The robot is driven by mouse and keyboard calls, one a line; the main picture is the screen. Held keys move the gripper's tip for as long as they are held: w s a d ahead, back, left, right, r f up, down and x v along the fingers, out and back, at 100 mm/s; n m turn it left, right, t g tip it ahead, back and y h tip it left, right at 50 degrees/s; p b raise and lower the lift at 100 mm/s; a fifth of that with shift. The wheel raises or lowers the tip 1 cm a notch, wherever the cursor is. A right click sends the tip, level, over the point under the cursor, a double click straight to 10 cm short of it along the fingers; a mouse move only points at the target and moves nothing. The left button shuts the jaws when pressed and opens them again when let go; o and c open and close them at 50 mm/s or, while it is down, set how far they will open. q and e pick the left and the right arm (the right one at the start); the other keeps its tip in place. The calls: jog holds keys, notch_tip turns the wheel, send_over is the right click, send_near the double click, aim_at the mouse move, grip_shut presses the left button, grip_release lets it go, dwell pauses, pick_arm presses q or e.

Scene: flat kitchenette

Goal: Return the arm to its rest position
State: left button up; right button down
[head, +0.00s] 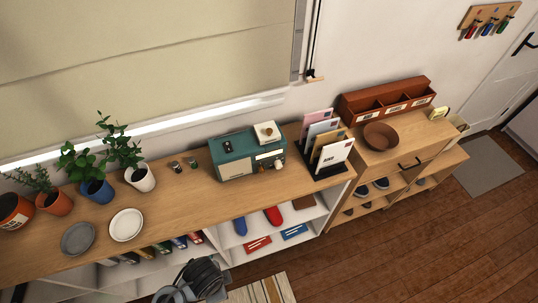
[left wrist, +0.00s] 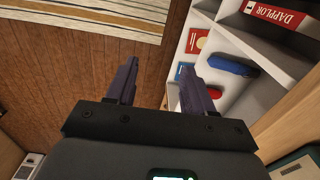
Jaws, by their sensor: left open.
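My left gripper (left wrist: 160,82) shows in the left wrist view with its two dark fingers apart and nothing between them. It is above the wooden floor, in front of the open shelf. In the head view, a dark part of my arm shows at the bottom, in front of the shelf unit; its fingertips cannot be made out there. My right gripper is in neither view.
A long wooden counter (head: 195,220) carries potted plants, plates, a green radio (head: 248,155) and a letter rack (head: 328,170). White shelves (left wrist: 240,88) below hold books, a blue item (left wrist: 232,67) and a red item. A striped rug (head: 262,291) lies on the open floor.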

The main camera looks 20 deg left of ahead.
pick_arm(q)
jog(key=w+a+r+n+t, duration=0.3)
jog(key=w+r+n, duration=0.3)
jog(key=r+n, duration=0.1)
notch_tip(320, 180, up, 27)
jog(key=p, duration=2.6)
jog(key=shift+s+d+p, duration=0.25)
jog(key=shift+p, duration=0.1)
jog(key=shift+f, duration=0.1)
